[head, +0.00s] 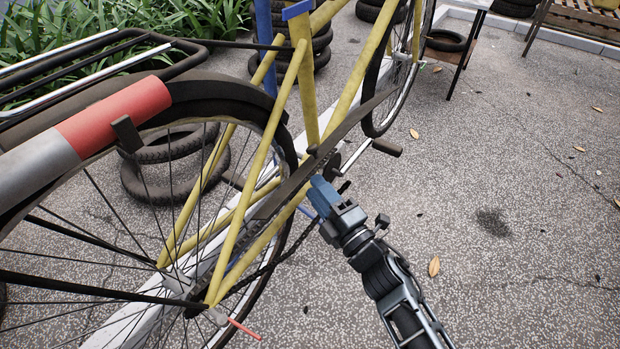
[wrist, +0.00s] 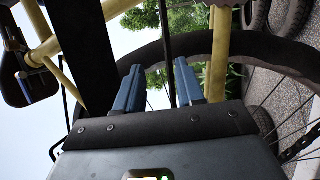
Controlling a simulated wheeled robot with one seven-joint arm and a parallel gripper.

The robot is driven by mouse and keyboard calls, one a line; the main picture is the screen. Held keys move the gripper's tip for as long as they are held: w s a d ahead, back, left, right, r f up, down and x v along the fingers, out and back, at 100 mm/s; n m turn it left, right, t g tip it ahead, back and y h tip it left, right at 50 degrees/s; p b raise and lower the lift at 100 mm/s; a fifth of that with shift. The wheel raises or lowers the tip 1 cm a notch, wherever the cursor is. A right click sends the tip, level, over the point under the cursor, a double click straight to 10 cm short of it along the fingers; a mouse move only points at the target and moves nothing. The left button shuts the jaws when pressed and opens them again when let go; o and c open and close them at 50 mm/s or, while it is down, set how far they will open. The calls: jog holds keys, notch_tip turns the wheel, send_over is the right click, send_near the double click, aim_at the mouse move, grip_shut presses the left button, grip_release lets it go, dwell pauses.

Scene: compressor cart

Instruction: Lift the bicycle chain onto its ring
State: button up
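The yellow bicycle (head: 291,85) stands across the left and middle of the head view. Its dark chain (head: 272,266) sags from the rear hub toward the crank, below the chain guard (head: 270,203). A length of chain also shows at the lower right of the wrist view (wrist: 301,145). My gripper (head: 322,192) is beside the crank area, close to the chain's front end. In the wrist view its two blue fingers (wrist: 158,78) stand apart with nothing visible gripped between them. The chain ring is hidden in the head view by the guard and my gripper; I cannot tell whether the gripper touches the chain.
A crank arm with a pedal (head: 387,147) sticks out just beyond my gripper. The rear wheel's spokes and a red-and-grey tube (head: 115,112) fill the left. Old tyres (head: 150,178) lie behind. Open paving (head: 520,200) is free on the right.

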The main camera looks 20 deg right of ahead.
jog(key=shift+v, duration=1.7)
